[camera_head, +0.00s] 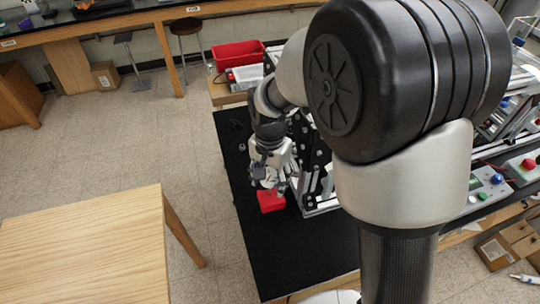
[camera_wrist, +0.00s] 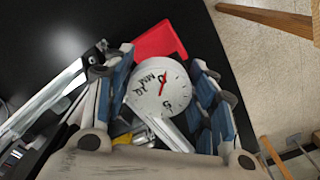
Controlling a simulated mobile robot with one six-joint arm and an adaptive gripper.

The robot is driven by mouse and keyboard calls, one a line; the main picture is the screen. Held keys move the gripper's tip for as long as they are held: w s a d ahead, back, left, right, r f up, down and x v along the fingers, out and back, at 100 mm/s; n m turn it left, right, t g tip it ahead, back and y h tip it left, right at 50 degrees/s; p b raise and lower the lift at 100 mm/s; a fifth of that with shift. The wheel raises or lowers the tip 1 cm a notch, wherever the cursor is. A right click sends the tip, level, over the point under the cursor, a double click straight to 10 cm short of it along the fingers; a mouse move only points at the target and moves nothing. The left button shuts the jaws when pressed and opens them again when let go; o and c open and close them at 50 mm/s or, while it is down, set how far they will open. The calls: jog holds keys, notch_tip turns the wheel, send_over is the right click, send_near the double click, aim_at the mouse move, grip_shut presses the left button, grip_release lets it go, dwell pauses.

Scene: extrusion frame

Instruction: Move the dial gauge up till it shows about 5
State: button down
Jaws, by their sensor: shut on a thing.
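The dial gauge (camera_wrist: 172,98) shows a round white face with a red needle, between the two blue-padded fingers of my gripper (camera_wrist: 160,92) in the wrist view. My gripper is shut on the gauge. The needle points to the upper part of the face in that view. The marks are tilted and small, so I cannot read the value surely. In the head view my gripper (camera_head: 268,180) is at the left side of the extrusion frame (camera_head: 312,165); the gauge face cannot be made out there.
A red block (camera_wrist: 158,40) lies beyond the gauge on the black tabletop (camera_head: 290,255); it also shows below my gripper in the head view (camera_head: 271,201). A metal extrusion (camera_wrist: 50,98) runs left of the gripper. A wooden table (camera_head: 90,250) stands apart at the left.

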aim_at(275, 194)
jog(key=shift+s+f, duration=0.1)
jog(key=shift+f, duration=0.85)
jog(key=shift+d+f+b, duration=0.15)
jog(key=shift+f+b, duration=0.35)
jog(key=shift+f, duration=0.2)
jog(key=shift+d+f+b, duration=0.1)
jog(key=shift+f+b, duration=0.4)
jog(key=shift+f, duration=0.15)
jog(key=shift+w+d+p, duration=0.2)
jog(key=shift+d+p, duration=0.3)
jog(key=shift+p, duration=0.15)
dwell(5.1)
